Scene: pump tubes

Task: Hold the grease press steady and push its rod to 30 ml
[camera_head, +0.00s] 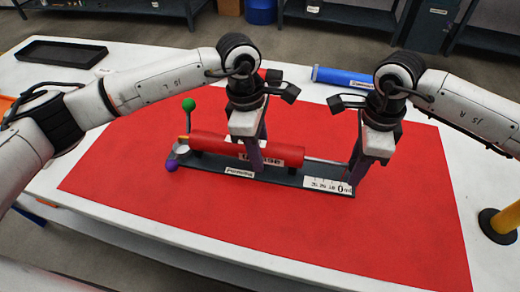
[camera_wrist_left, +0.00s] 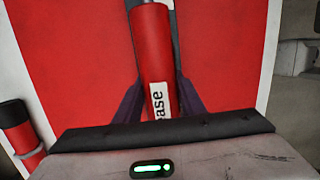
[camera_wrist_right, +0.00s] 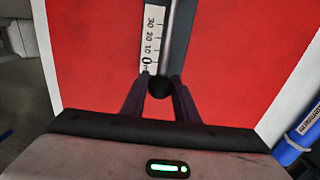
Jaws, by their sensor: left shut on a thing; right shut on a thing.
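The grease press is a red barrel (camera_head: 208,143) with a label, on a long dark base (camera_head: 275,177) on the red mat. A thin metal rod (camera_head: 325,161) leaves its right end. A white scale (camera_head: 328,186) marked 0 to 30 lies along the base's right end. My left gripper (camera_head: 258,160) is shut around the barrel; the barrel (camera_wrist_left: 152,45) also shows between its fingers in the left wrist view. My right gripper (camera_head: 355,175) is shut on the rod's black end knob (camera_wrist_right: 159,88), which sits beside the 0 mark in the right wrist view.
A green ball (camera_head: 188,104) and a purple ball (camera_head: 171,166) sit at the base's left end. A blue tube (camera_head: 342,77) lies behind. A black tray (camera_head: 62,52) is at back left, a yellow post (camera_head: 503,222) at right. The mat's front is clear.

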